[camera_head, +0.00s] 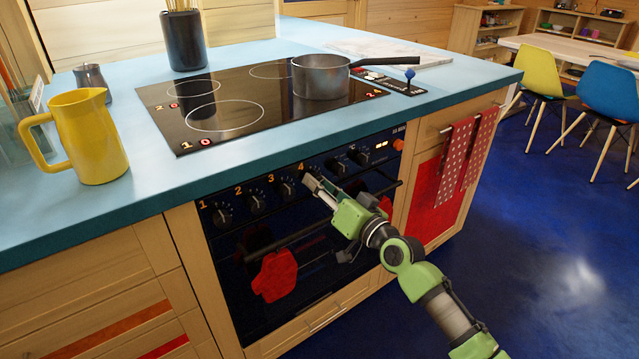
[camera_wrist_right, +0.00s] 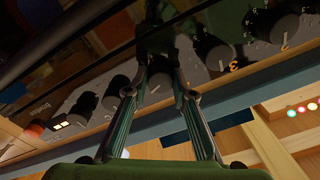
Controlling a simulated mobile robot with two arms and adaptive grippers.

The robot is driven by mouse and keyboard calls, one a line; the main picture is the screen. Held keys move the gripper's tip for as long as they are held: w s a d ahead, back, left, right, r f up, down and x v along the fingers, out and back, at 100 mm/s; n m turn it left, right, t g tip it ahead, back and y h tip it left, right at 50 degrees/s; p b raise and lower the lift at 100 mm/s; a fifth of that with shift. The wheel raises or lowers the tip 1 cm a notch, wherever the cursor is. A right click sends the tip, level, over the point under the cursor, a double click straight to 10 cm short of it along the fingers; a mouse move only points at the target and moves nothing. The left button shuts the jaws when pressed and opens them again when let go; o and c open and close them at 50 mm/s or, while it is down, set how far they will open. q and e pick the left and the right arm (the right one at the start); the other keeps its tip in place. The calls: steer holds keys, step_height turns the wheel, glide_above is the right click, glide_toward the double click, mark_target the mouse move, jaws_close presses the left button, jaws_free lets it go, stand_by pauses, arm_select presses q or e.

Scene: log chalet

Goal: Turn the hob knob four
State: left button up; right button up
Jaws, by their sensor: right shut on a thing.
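The oven front has a row of dark knobs under orange numbers. Hob knob four sits under the number 4; in the head view my right gripper (camera_head: 313,184) covers most of it. In the right wrist view the two fingers (camera_wrist_right: 160,88) stand either side of a dark knob (camera_wrist_right: 158,80), shut on it. Its pointer cannot be made out. Knob three (camera_head: 285,191) is just to the left, free of the gripper. The black glass hob (camera_head: 240,128) above shows red digits. My left gripper is not in view.
A yellow jug (camera_head: 92,140) stands on the blue worktop at left. Red oven mitts (camera_head: 275,276) hang below the knobs near the oven rail. Spotted towels (camera_head: 455,160) hang at right.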

arm_select(q)
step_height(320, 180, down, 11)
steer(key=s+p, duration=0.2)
steer(key=p, duration=0.1)
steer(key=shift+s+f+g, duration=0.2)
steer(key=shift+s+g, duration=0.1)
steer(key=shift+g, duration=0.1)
arm_select(e)
steer(key=shift+m+h, duration=0.3)
steer(key=shift+m, duration=5)
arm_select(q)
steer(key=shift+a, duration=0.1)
arm_select(e)
steer(key=o, duration=1.1)
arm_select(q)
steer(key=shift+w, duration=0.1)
arm_select(e)
steer(key=shift+s, duration=0.1)
steer(key=v, duration=1.2)
steer(key=shift+a+f, duration=0.1)
steer(key=shift+f, duration=0.1)
